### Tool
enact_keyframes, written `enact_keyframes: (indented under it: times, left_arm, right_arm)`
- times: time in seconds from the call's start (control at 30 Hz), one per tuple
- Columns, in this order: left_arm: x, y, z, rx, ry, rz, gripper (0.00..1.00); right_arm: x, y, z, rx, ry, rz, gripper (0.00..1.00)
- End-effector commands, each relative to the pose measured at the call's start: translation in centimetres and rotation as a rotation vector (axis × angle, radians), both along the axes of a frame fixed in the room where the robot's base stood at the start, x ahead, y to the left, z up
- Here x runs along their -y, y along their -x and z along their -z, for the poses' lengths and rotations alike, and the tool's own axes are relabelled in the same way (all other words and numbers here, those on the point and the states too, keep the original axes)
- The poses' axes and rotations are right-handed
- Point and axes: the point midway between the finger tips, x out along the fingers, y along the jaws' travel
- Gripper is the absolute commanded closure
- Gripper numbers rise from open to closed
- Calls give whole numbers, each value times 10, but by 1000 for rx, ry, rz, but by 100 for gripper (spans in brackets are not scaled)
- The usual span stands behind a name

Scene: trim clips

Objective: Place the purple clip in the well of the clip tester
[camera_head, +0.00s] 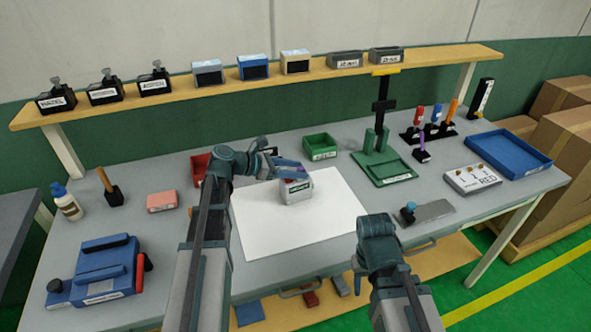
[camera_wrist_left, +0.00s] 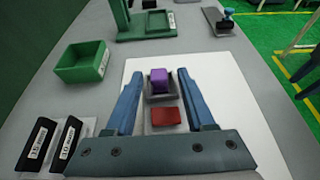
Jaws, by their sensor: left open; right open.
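The clip tester (camera_head: 297,192) is a small grey block with a label on its front, on the white mat. In the left wrist view the tester (camera_wrist_left: 159,98) has the purple clip (camera_wrist_left: 160,80) sitting at its dark recess and a red block (camera_wrist_left: 166,117) nearer me. How deep the clip sits cannot be told. My left gripper (camera_head: 290,168) is over the tester; in the wrist view its open fingers (camera_wrist_left: 160,88) stand on either side of the clip, with gaps. In the head view the clip is hard to separate from the fingers. My right gripper (camera_head: 377,240) is open and empty, its fingers mostly hidden.
The white mat (camera_head: 335,220) is mostly clear. A green bin (camera_head: 320,147) and green stand (camera_head: 381,168) are behind. A red bin (camera_head: 200,165) lies left, beside my left arm. A blue tray (camera_head: 508,153) and labelled box (camera_head: 471,180) stand right. A blue fixture (camera_head: 98,270) is front left.

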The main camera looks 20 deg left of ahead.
Motion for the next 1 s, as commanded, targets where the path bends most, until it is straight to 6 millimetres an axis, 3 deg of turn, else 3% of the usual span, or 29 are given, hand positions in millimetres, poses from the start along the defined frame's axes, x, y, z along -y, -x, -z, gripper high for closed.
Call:
enact_keyframes:
  times: [0.17,0.6,1.0]
  left_arm:
    - [-13,8,-12,0,0,-3,46]
    - [-77,52,-44,0,1,-2,46]
    - [-92,62,-49,0,0,0,46]
  right_arm:
    - [0,0,-12,0,0,0,50]
    - [0,0,-44,0,0,0,50]
    - [0,0,-48,0,0,0,50]
